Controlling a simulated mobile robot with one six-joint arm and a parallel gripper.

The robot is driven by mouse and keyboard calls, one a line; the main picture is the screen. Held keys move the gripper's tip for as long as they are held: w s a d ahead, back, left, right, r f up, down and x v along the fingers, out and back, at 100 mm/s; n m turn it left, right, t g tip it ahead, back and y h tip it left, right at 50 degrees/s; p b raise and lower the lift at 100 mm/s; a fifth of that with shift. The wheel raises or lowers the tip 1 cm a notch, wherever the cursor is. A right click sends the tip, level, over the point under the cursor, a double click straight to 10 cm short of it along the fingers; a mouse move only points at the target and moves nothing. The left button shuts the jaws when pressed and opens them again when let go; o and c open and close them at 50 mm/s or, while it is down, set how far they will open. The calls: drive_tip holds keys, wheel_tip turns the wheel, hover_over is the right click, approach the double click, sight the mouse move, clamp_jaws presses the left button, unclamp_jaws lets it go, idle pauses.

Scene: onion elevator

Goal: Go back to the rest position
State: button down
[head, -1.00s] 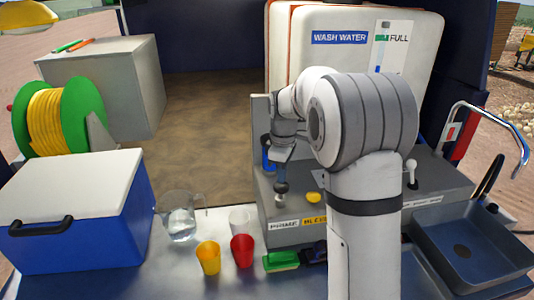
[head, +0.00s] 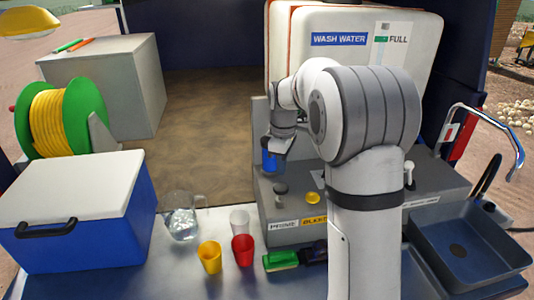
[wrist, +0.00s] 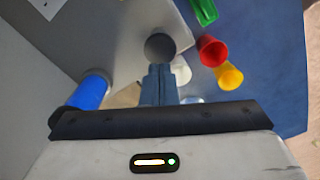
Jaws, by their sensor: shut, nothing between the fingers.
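My gripper (wrist: 158,72) is shut and empty in the wrist view, its fingers together and pointing at a dark round knob (wrist: 160,47). In the head view the gripper (head: 276,152) is above the grey console (head: 355,200), beside a blue cylinder (head: 268,161); its fingertips are hard to make out there. The dark knob also shows in the head view (head: 280,189), by the label reading PRIME. The gripper appears clear of the knob. My arm is bent over the console and hides part of it.
A clear jug (head: 182,222), a white cup (head: 240,222), a yellow cup (head: 209,257), a red cup (head: 243,250) and a green brush (head: 281,261) stand or lie on the counter. A blue cooler (head: 85,235) is left; a dark sink (head: 470,245) is right. The wash water tank (head: 340,60) stands behind.

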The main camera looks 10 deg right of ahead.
wheel_tip(320, 180, up, 2)
drive_tip(key=shift+r+p, duration=0.25)
drive_tip(key=shift+p, duration=0.4)
drive_tip(key=shift+s, duration=0.1)
drive_tip(key=s+f+m+t+b, duration=0.1)
drive_tip(key=s+m, duration=0.5)
drive_tip(key=s, duration=0.8)
drive_tip(key=s+a+f+m+t+b, duration=0.1)
drive_tip(key=s+m, duration=0.5)
drive_tip(key=s, duration=0.9)
drive_tip(key=shift+t+b, duration=0.7)
drive_tip(key=shift+b, duration=0.5)
